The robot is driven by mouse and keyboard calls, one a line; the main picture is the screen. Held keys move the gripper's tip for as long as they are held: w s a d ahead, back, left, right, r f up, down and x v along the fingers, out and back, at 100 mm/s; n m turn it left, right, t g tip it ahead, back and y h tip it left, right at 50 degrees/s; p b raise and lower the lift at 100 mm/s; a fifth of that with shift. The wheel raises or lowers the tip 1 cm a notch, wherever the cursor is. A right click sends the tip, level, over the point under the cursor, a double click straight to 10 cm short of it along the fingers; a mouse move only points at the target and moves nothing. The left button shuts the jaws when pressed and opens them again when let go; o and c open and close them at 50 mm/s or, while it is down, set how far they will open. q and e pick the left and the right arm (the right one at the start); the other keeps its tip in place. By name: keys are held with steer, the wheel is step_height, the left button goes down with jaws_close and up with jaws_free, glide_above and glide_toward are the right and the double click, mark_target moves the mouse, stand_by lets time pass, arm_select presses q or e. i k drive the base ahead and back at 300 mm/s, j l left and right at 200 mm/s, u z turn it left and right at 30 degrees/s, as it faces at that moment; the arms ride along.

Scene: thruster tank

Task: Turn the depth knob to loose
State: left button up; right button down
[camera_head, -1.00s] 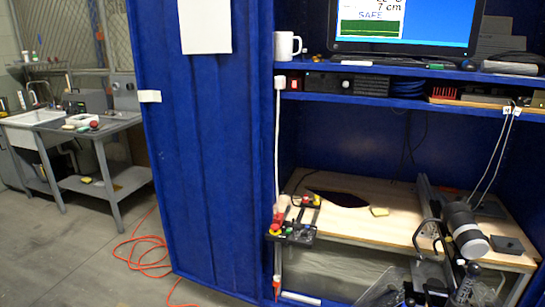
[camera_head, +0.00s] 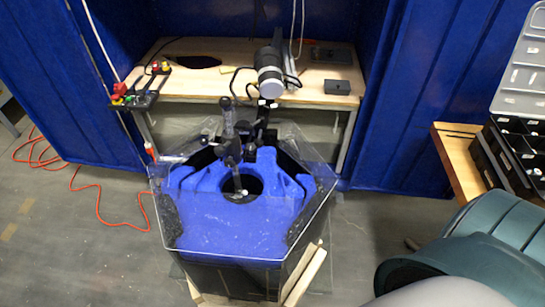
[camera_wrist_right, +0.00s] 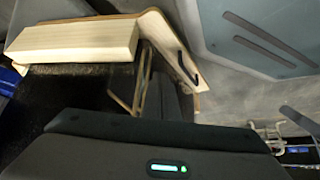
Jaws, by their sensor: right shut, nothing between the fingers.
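The tank (camera_head: 235,225) with blue foam around a round opening stands at the centre of the head view. A dark clamp and rod assembly (camera_head: 232,148) rises over the opening, with several small dark knobs on it. I cannot tell which is the depth knob or how it is set. A grey and black cylinder (camera_head: 269,68) sits above and behind the clamp. In the right wrist view, the dark body of my right gripper (camera_wrist_right: 165,145) fills the bottom, beside wooden beams, away from the clamp; it is shut and empty. My left gripper is not in view.
The wooden bench (camera_head: 190,88) behind the tank carries a panel with red and yellow buttons (camera_head: 135,95) and a dark box (camera_head: 338,87). An orange cable (camera_head: 105,215) lies on the floor at left. A black organiser (camera_head: 510,150) stands at right. Wooden beams (camera_wrist_right: 75,42) are close to the right wrist.

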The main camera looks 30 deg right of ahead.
mark_target(229, 162)
steer(key=k+l, duration=0.15)
steer(key=l, duration=0.25)
steer(key=k+l, duration=0.2)
steer(key=l, duration=0.15)
steer(key=k+l, duration=0.15)
steer(key=l, duration=0.25)
